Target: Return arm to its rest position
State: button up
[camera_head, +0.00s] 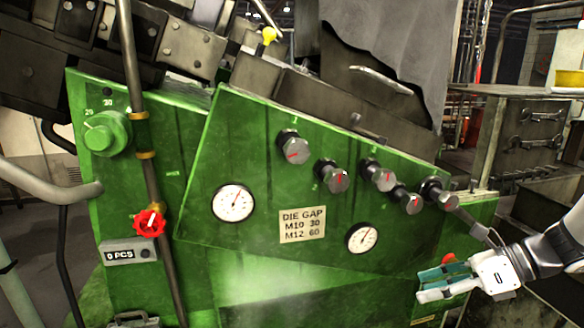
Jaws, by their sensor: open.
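My gripper (432,285) is at the lower right of the head view, in front of the green machine panel (270,245). Its white body and teal-padded fingers point left. Nothing shows between the fingers. The fingers look apart from the panel and below the row of knobs, though the exact gap to the panel cannot be told. My arm enters from the right edge.
The panel carries several grey knobs (292,148), two dials (232,203) and a "DIE GAP" label (302,225). A red valve wheel (149,222), a counter box (129,251) and a green knob (106,133) are at left. A dark cabinet (530,140) stands at right.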

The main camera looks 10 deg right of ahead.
jog(key=s+a+r+n+h, duration=0.5)
jog(key=s+a+n, duration=0.2)
jog(key=n, duration=0.7)
jog(key=s+a+r+n+g+h, duration=0.1)
jog(key=s+a+r+n+h, duration=0.3)
jog(key=s+n, duration=0.5)
jog(key=a+r+n, duration=0.2)
jog(key=a+n, duration=0.1)
jog(key=n, duration=0.2)
jog(key=shift+a+h, duration=0.2)
jog(key=shift+h, duration=0.2)
jog(key=shift+r, duration=0.1)
